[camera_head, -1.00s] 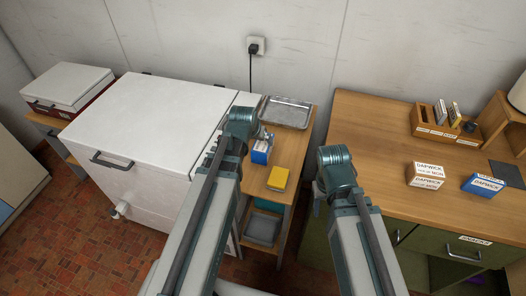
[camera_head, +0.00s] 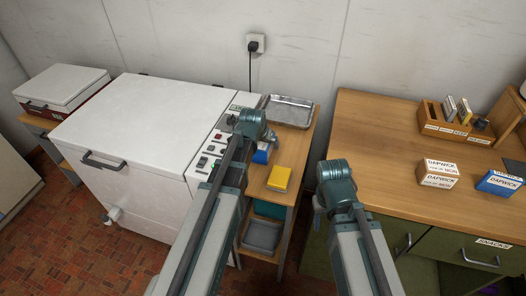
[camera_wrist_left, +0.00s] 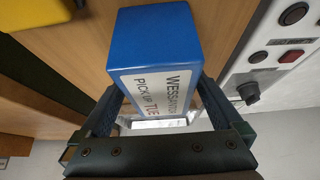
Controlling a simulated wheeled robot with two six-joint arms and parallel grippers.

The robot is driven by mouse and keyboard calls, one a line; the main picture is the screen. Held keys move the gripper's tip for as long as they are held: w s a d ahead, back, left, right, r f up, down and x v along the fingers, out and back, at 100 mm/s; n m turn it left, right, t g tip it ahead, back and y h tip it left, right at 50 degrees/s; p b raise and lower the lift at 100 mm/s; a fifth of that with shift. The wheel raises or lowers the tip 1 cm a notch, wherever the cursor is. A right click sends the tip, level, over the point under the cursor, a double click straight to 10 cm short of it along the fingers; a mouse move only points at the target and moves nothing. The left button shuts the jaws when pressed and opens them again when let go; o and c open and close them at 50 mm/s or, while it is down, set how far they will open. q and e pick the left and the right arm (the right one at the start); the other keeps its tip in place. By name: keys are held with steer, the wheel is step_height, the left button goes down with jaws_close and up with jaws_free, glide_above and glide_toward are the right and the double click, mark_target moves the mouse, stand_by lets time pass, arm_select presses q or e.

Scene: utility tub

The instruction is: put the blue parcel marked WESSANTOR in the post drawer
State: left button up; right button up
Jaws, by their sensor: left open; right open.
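The blue parcel (camera_head: 262,153) stands on the narrow wooden side table, partly hidden by my left wrist. In the left wrist view the parcel (camera_wrist_left: 158,45) has a white label reading WESSANTOR, PICK UP TUE. My left gripper (camera_wrist_left: 160,105) is open, with one finger on each side of the parcel's near end; I cannot tell whether they touch it. My right gripper (camera_head: 319,203) is mostly hidden below its wrist, left of the desk, and seems empty. The desk has green drawer fronts, one (camera_head: 480,252) labelled SNACKS; another (camera_head: 403,243) shows no readable label. I cannot identify the post drawer.
A yellow box (camera_head: 279,178) lies close to the parcel, with a metal tray (camera_head: 290,111) behind. A white machine (camera_head: 140,130) with a switch panel stands to the left. White (camera_head: 438,173) and blue (camera_head: 498,183) DAPWICK boxes stand on the desk; its left part is clear.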

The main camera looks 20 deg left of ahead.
arm_select(q)
steer(key=shift+x, duration=0.8)
steer(key=shift+s+r, duration=0.1)
arm_select(e)
steer(key=shift+f, duration=0.6)
arm_select(q)
steer(key=shift+f+b, duration=0.25)
steer(key=shift+b, duration=0.15)
arm_select(e)
steer(key=shift+f, duration=0.25)
arm_select(q)
steer(key=shift+c, duration=0.3)
jaws_close()
steer(key=shift+r, duration=0.15)
arm_select(e)
steer(key=shift+r, duration=0.15)
